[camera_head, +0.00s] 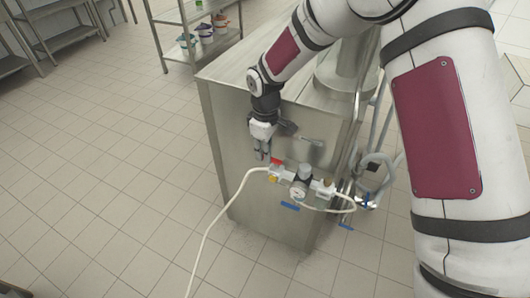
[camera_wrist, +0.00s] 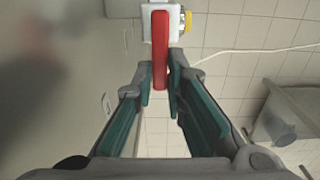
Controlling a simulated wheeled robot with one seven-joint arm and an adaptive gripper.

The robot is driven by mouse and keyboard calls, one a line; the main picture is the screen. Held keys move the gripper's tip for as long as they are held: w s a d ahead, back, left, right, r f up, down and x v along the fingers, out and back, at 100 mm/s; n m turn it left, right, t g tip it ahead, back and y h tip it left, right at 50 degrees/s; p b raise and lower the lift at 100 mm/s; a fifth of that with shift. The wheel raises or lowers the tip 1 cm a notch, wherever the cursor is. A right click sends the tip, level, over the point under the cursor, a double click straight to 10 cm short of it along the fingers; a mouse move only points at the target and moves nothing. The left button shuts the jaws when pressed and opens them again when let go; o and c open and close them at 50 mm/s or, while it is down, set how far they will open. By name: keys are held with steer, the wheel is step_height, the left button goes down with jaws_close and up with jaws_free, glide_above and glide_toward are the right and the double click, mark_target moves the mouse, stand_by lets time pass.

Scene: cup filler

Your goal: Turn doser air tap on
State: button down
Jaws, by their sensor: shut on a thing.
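The doser air tap has a red lever (camera_head: 277,161) on the left end of a white valve assembly (camera_head: 321,189) on the steel cabinet's side. In the wrist view the red lever (camera_wrist: 159,50) points down from the white tap body, and its lower end lies between my fingertips. My gripper (camera_head: 262,155) reaches down to the tap from above. In the wrist view my gripper (camera_wrist: 161,93) is shut on the lever's end, with a teal-padded finger on each side. A yellow knob (camera_wrist: 188,20) shows on the tap's right.
The steel cabinet (camera_head: 222,133) stands behind the tap. A pale hose (camera_head: 208,232) runs from the tap to the floor. The tiled floor at left is clear. A shelf (camera_head: 190,53) stands behind.

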stand_by(0.4)
steer(key=c, duration=1.6)
jaws_free()
step_height(320, 180, up, 12)
